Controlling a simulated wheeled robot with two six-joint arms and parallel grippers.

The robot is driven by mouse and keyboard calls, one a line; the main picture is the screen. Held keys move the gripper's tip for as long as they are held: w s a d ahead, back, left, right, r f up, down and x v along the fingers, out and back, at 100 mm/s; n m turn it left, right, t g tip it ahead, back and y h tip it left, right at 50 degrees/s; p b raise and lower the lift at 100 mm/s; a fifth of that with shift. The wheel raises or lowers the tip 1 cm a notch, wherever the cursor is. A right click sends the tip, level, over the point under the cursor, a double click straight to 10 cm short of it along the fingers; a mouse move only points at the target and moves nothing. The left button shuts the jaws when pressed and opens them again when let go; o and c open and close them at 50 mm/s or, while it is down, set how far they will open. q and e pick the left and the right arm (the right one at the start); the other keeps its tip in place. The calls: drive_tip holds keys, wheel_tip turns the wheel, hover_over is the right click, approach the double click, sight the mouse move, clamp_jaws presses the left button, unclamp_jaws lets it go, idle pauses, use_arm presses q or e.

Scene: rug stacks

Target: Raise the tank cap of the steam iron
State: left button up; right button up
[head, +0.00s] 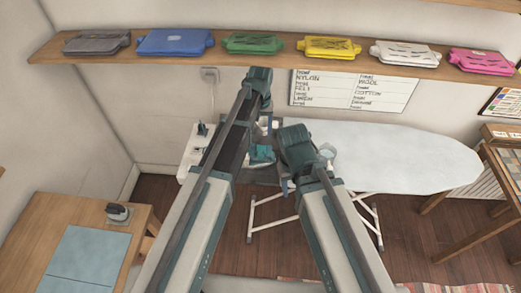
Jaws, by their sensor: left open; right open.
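A teal shape that looks like the steam iron (262,154) sits at the left end of the ironing board, partly hidden between my two arms. Its tank cap is too small and covered to make out. My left gripper (267,125) is open just above and behind this shape, mostly hidden by its arm. My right gripper (289,184) is open at the near right of it, largely hidden by its own arm. I cannot tell whether either gripper touches the iron.
The pale ironing board (400,155) stretches right, with a pale cup-like thing (327,152) near my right arm. A small grey iron-like object (118,213) stands on the wooden table (40,215) at left. A wall shelf (220,57) holds several coloured cases above.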

sight(261, 154)
use_arm(q)
wheel_tip(261, 154, down, 14)
drive_tip(key=b, duration=1.3)
drive_tip(key=shift+b, duration=0.35)
drive_tip(key=shift+r, duration=0.1)
clamp_jaws()
idle(0.5)
